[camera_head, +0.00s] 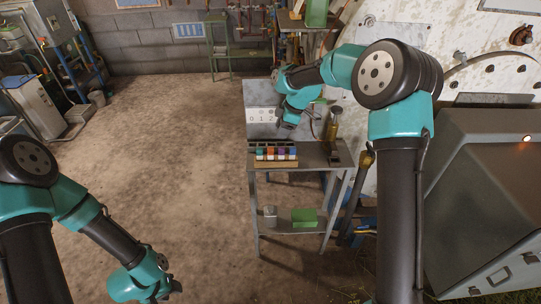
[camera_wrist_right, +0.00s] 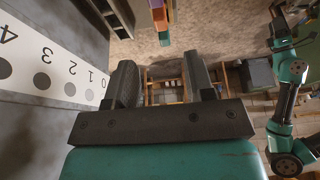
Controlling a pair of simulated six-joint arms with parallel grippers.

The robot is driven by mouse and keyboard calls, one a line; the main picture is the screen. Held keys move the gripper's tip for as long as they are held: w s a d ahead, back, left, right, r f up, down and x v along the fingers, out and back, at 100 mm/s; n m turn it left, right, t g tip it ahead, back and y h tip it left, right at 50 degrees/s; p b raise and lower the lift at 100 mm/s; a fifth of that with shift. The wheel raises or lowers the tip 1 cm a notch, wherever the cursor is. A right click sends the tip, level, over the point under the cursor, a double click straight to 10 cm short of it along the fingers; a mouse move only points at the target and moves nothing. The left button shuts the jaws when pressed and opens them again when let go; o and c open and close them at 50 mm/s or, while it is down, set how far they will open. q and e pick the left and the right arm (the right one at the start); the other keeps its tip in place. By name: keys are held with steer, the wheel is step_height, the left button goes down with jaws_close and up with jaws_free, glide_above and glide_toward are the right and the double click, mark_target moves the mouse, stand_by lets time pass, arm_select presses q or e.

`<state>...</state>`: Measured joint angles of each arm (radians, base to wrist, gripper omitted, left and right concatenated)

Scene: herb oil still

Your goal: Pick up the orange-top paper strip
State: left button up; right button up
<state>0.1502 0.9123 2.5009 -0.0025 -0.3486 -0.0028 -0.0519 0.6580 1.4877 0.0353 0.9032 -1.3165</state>
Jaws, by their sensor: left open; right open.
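The orange-top paper strip (camera_head: 271,153) stands in a small wooden holder (camera_head: 276,163) on the metal table, between a teal-top strip (camera_head: 260,153) and a purple-top strip (camera_head: 282,153). A blue-top strip (camera_head: 293,153) is at the right end. My right gripper (camera_head: 287,123) is above and behind the holder, apart from the strips. The right wrist view shows its fingers (camera_wrist_right: 160,78) spread and empty, with coloured strip tops near the top edge, the orange one (camera_wrist_right: 160,18) among them. My left gripper (camera_head: 172,288) is low at the left, away from the table, its fingers barely visible.
The metal table (camera_head: 315,160) has a numbered panel (camera_head: 262,116) at its back. A brass-coloured bottle (camera_head: 333,124) stands at its back right. A green block (camera_head: 304,217) is on the lower shelf. A large grey housing (camera_head: 480,200) fills the right.

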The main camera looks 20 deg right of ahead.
mark_target(271, 148)
steer(key=shift+x, duration=2.65)
steer(key=shift+a+f, duration=0.1)
steer(key=shift+x, duration=2.45)
steer(key=shift+c, duration=0.5)
jaws_close()
